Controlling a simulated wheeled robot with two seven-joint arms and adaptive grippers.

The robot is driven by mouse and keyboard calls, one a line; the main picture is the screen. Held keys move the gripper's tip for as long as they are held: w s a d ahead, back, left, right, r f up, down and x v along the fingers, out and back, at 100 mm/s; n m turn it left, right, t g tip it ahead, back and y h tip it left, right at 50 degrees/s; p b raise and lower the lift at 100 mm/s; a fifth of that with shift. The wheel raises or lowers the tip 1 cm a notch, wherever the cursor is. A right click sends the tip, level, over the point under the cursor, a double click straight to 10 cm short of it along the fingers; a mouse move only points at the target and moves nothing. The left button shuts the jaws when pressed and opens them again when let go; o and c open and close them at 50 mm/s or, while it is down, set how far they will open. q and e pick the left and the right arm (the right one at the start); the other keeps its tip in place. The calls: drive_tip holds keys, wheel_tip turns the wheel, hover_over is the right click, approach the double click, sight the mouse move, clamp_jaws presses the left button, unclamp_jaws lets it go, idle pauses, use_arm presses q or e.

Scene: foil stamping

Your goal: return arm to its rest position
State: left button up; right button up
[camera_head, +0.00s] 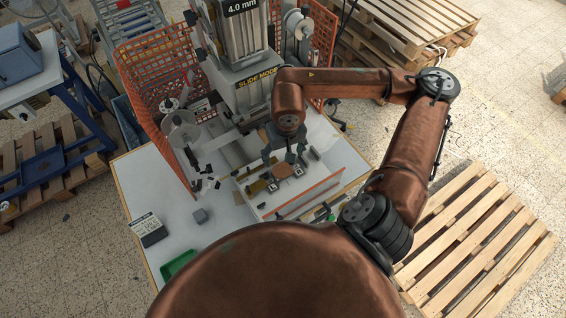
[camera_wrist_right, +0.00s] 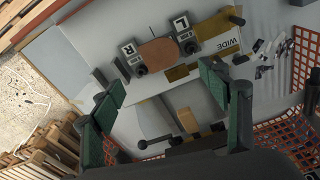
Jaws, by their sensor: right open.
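My right arm (camera_head: 413,148) reaches from the lower middle, bends at the right and comes back over the white worktable (camera_head: 160,190). My right gripper (camera_head: 285,155) points down in front of the stamping machine (camera_head: 240,75), above the work fixture. In the right wrist view its two green-padded fingers (camera_wrist_right: 168,88) are wide apart, with nothing between them. A brown rounded piece (camera_wrist_right: 160,52) lies between two blocks marked L (camera_wrist_right: 182,22) and R (camera_wrist_right: 126,66), apart from the fingers. My left gripper does not show.
Orange mesh guards (camera_head: 155,85) flank the machine. Wooden pallets (camera_head: 480,240) lie on the floor at the right.

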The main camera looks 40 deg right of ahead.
drive_tip(key=shift+s+r, duration=0.15)
drive_tip(key=shift+r, duration=0.75)
